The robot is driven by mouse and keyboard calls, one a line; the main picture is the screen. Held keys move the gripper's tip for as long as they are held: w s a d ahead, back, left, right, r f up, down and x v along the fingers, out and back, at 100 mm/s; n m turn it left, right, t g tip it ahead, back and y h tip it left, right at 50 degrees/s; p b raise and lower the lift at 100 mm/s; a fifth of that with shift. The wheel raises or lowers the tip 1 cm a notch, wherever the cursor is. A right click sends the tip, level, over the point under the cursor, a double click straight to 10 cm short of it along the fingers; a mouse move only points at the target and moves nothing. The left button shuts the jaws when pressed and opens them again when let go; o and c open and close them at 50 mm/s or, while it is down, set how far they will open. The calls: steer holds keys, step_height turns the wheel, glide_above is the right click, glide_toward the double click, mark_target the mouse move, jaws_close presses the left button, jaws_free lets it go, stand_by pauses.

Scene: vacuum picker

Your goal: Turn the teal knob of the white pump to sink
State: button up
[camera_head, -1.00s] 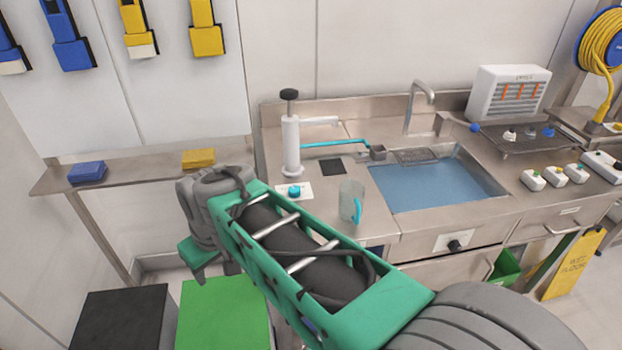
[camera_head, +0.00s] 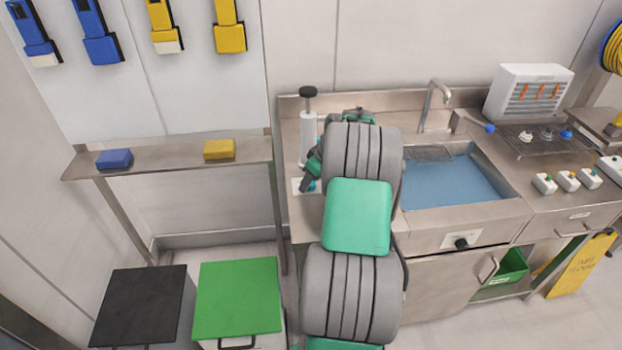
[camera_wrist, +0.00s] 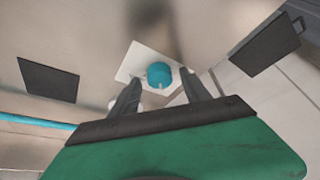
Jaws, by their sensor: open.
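The teal knob (camera_wrist: 159,74) sits on a white plate (camera_wrist: 134,62) on the steel counter in the wrist view. My gripper (camera_wrist: 160,88) is open, with one dark finger on either side of the knob's near side. I cannot tell whether a finger touches the knob. In the head view my arm covers most of the knob, and only a bit of the white plate (camera_head: 297,187) shows. The white pump (camera_head: 308,128) stands upright behind my gripper, with a black top. The knob's pointer mark is too small to read.
The water-filled sink (camera_head: 450,182) lies right of my arm, with a tap (camera_head: 433,100) behind it. A dark square (camera_wrist: 48,80) lies on the counter. A shelf (camera_head: 190,158) holds blue and yellow blocks. Black and green bins (camera_head: 237,300) stand at lower left.

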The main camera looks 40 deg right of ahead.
steer(key=shift+w+f, duration=0.1)
steer(key=shift+f, duration=0.05)
jaws_close()
stand_by(0.5)
